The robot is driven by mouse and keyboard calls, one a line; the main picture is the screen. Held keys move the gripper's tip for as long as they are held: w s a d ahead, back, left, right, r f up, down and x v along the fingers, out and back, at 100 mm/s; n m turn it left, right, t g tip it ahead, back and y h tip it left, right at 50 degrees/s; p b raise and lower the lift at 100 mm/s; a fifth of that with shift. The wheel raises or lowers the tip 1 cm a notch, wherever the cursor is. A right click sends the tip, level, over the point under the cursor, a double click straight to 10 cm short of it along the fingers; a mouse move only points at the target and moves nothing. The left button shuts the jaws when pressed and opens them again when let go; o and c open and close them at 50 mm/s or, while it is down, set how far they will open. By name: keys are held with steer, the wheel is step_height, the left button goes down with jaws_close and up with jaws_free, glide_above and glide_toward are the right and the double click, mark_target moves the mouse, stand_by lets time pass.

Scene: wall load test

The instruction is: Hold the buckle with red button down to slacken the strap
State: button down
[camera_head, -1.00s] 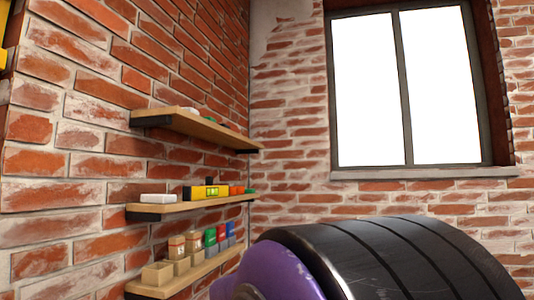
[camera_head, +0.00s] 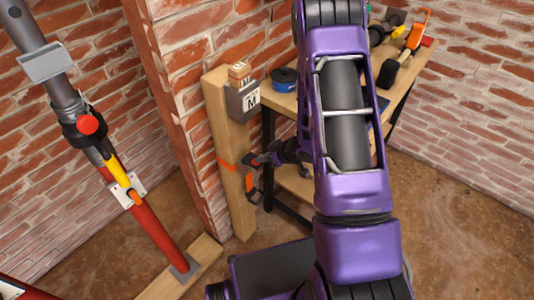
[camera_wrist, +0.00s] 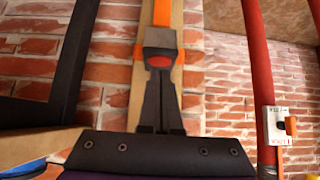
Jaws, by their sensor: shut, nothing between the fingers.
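The buckle (camera_wrist: 160,38) is a dark grey block with a red button (camera_wrist: 160,62), upper middle in the wrist view. The orange strap (camera_wrist: 163,12) runs up from it along a wooden post. In the head view the orange strap (camera_head: 228,163) wraps the post (camera_head: 222,130), with a loose orange end (camera_head: 253,188) hanging below the small buckle. My gripper (camera_wrist: 161,76) is shut and empty, its dark fingertips right at the red button. I cannot tell whether they touch or press it. In the head view my gripper (camera_head: 268,158) is beside the buckle, partly hidden by my arm.
A grey box marked M (camera_head: 243,100) sits on the post's upper part. A workbench (camera_head: 283,103) with tools stands behind my arm. A red and grey prop (camera_head: 150,215) leans at the left on a floor plank (camera_head: 198,265). Brick walls close in the corner.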

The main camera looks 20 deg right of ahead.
steer(key=shift+f, duration=0.65)
